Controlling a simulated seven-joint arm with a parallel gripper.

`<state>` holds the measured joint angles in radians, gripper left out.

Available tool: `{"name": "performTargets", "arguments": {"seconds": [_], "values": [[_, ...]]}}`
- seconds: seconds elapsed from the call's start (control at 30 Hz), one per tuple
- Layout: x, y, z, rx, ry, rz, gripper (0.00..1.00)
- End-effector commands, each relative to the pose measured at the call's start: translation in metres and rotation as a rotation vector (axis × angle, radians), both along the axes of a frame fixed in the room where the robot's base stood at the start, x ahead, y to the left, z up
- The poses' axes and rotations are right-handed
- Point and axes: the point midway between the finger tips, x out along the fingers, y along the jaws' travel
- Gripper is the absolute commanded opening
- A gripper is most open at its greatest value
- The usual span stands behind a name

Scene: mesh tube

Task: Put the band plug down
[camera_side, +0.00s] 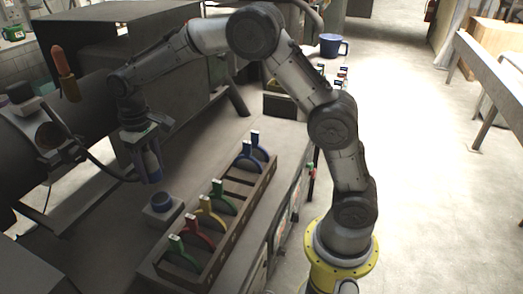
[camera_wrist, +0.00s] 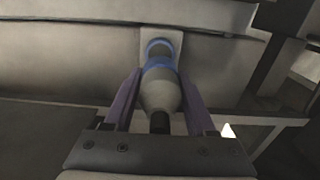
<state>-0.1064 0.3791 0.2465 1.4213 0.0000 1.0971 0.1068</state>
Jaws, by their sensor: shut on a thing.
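The band plug (camera_wrist: 162,92) is a grey tapered body with a blue band and a dark end, held between the two purple fingers of my gripper (camera_wrist: 160,88) in the wrist view. In the side view my gripper (camera_side: 151,168) points down above the bench, left of centre, with the pale and blue plug (camera_side: 151,160) partly hidden between its fingers. A pale block with a blue round face (camera_wrist: 160,47) shows beyond the plug in the wrist view.
A long brown rack (camera_side: 222,222) with blue, yellow, red and green ring-shaped tools stands right of the small block. A large dark cylinder (camera_side: 20,140) with an orange-handled tool (camera_side: 64,66) lies at left. A blue mug (camera_side: 333,46) stands at the back.

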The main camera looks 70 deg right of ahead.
Motion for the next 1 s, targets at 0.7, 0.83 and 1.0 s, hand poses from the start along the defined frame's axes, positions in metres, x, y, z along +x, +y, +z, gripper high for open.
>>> {"name": "performTargets", "arguments": {"seconds": [0.7, 0.83, 1.0], "values": [[-0.011, -0.032, 0.137, 0.000, -0.003, -0.099, 0.00], [-0.023, -0.059, 0.140, 0.001, -0.005, -0.191, 0.00], [-0.049, -0.103, 0.145, 0.000, -0.004, -0.351, 0.00]]}}
